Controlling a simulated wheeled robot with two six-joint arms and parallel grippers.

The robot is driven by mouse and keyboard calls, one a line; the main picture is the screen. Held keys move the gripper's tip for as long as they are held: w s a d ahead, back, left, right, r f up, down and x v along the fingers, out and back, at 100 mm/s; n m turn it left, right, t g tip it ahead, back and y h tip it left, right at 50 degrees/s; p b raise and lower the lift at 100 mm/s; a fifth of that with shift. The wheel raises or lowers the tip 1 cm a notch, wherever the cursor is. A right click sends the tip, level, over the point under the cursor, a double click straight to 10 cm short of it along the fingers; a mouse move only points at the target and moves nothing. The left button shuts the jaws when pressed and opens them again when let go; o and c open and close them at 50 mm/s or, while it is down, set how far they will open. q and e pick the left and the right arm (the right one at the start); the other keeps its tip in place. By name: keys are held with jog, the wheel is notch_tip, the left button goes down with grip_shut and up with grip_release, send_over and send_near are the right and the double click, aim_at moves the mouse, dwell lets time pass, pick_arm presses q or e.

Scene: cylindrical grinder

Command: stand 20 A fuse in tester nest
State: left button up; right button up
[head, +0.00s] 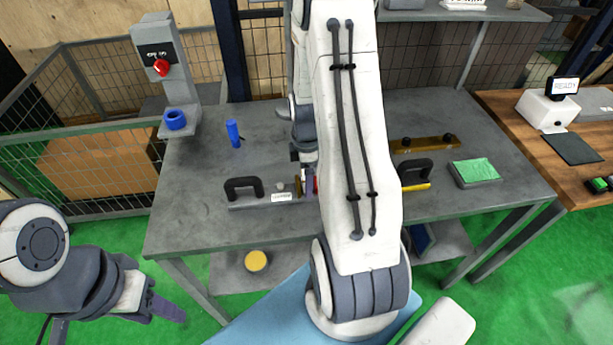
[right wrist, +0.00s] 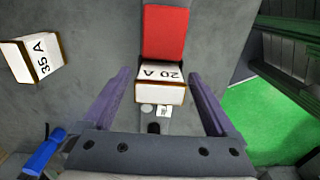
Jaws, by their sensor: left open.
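In the right wrist view a white block labelled 20 A, the 20 A fuse (right wrist: 160,82), lies between the two purple fingers of my right gripper (right wrist: 159,78). The fingers are apart, with a gap on each side of the fuse. A red piece (right wrist: 165,32) adjoins it at the far side. In the head view my right arm hides most of this spot; a bit of red shows beside the right gripper (head: 308,180). My left gripper (head: 165,308) is open and empty at lower left, off the table. I cannot clearly identify the tester nest; a white box with a READY display (head: 548,108) stands at right.
A white block labelled 35 A (right wrist: 32,60) lies left of my right gripper. The grey table (head: 200,205) carries a black-handled fixture (head: 244,188), a blue cylinder (head: 233,133) and a green pad (head: 475,172). A grey post with a red knob (head: 161,67) stands at its left edge.

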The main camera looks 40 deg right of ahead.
notch_tip(320, 180, up, 12)
jog(key=shift+r, duration=0.25)
dwell(0.4)
jog(key=s+a+r+m, duration=0.1)
jog(key=a+r, duration=0.1)
jog(key=a, duration=0.8)
jog(key=s+a+r+m, duration=0.1)
jog(key=a+r, duration=0.1)
jog(key=a, duration=0.7)
jog(key=s+a+m+y, duration=0.1)
jog(key=s+a+m, duration=0.1)
jog(key=s+a, duration=1)
jog(key=shift+s+r, duration=0.3)
jog(key=shift+s, duration=0.85)
